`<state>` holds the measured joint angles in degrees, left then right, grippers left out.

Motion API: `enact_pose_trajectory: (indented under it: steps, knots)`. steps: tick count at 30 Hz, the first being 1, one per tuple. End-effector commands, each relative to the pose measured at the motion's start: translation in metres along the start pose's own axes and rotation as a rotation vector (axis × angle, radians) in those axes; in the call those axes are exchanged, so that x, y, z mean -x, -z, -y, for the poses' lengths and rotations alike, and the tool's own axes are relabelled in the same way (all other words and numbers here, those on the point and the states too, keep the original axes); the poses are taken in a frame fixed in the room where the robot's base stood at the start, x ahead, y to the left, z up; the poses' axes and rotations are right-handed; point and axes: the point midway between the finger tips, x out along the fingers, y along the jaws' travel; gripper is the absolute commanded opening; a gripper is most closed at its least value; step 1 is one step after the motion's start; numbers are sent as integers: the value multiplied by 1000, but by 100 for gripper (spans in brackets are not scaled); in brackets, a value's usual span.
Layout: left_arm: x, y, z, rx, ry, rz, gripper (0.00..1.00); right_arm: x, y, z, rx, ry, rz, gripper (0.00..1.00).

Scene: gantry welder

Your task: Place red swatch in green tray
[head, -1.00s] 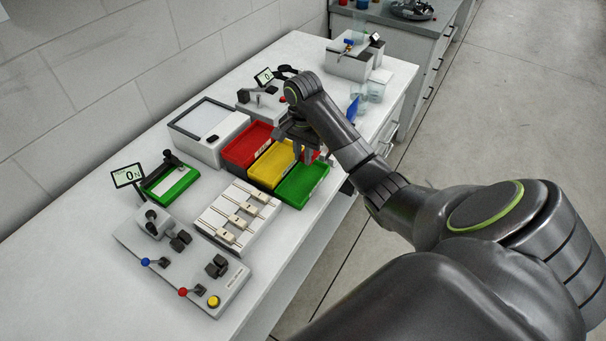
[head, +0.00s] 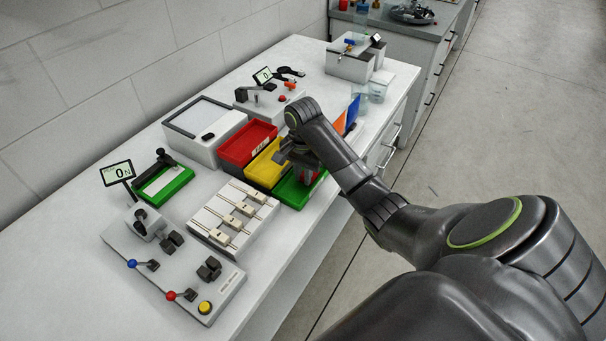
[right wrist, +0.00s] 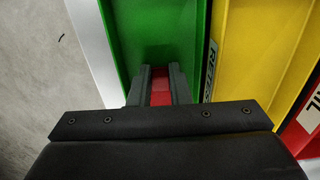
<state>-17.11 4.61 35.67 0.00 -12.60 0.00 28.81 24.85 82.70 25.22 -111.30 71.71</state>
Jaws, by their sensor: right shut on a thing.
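The green tray (head: 292,194) stands at the front of a row of three trays on the bench. In the right wrist view the green tray (right wrist: 155,25) lies directly below my gripper. My right gripper (head: 304,174) is over the green tray, and its fingers (right wrist: 160,82) are shut on the red swatch (right wrist: 161,90). A bit of the red swatch (head: 315,178) also shows beside the fingers in the head view. The arm and fingers hide much of it. I cannot tell whether the swatch touches the tray floor. My left gripper is not in view.
A yellow tray (head: 263,170) and a red tray (head: 243,148) adjoin the green one. A white rack with several sliders (head: 235,217) stands to the left. A blue and orange thing (head: 347,117) stands behind my right arm. The bench edge runs close beside the green tray.

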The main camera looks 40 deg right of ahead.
Motion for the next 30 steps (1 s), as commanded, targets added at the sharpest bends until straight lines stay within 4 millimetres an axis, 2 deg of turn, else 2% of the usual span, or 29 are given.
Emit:
enact_pose_trajectory:
  steps: [3, 4, 9, 19, 26, 30]
  knots:
    - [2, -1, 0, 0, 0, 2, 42, -1, 0, 0, 0, 0, 1, 0]
    - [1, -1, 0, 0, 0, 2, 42, -2, 0, 0, 0, 0, 0, 20]
    - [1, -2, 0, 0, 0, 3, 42, -2, 0, 0, 0, 0, 0, 39]
    - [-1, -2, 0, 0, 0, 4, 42, 0, 0, 0, 0, 1, -1, 39]
    - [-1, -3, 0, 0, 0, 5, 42, 26, 1, 1, 1, 3, -3, 39]
    - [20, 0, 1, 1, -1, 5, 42, 47, 0, 0, 0, 0, 0, 39]
